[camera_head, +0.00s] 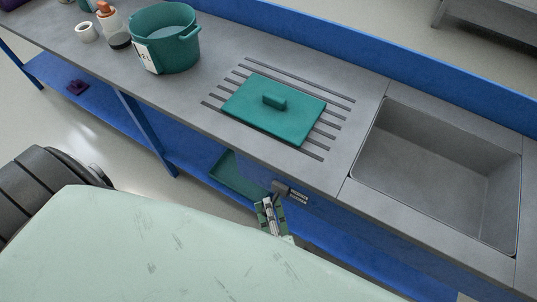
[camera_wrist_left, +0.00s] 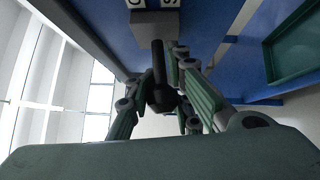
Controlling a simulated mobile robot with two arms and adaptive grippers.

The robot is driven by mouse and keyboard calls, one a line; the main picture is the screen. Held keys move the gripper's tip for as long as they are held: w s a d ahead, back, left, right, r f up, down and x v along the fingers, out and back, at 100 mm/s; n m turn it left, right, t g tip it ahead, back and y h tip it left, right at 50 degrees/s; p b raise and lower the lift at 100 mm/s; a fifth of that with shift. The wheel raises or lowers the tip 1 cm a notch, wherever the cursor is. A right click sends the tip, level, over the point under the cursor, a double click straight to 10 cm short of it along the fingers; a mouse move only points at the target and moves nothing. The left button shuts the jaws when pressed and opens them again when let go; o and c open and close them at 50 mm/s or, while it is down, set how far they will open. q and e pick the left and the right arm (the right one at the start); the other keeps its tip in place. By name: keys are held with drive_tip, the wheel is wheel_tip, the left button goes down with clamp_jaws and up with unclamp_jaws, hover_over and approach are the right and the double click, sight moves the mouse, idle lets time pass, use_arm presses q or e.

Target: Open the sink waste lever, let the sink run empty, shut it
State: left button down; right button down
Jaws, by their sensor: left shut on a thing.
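The grey sink (camera_head: 440,165) is set into the counter at the right of the head view. I see no water in its visible part. The waste lever's dark grey mount (camera_head: 281,187) sits on the counter's blue front, below the draining grooves. My left gripper (camera_head: 270,213) is just below that mount. In the left wrist view the dark lever (camera_wrist_left: 158,70) runs between the green-padded fingers of my left gripper (camera_wrist_left: 165,95), which are shut on it. I cannot read the lever's setting. My right gripper is not in view.
A teal lid (camera_head: 265,112) lies on the draining grooves. A teal pot (camera_head: 180,52), a bottle (camera_head: 113,30) and a white roll-like item (camera_head: 86,32) stand at the left. A green tray (camera_head: 232,176) is on the blue lower shelf (camera_head: 130,125).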

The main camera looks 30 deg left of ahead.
use_arm(q)
drive_tip(key=shift+f, duration=0.1)
idle(0.4)
drive_tip(key=c, duration=1.6)
unclamp_jaws()
drive_tip(key=shift+c, duration=0.2)
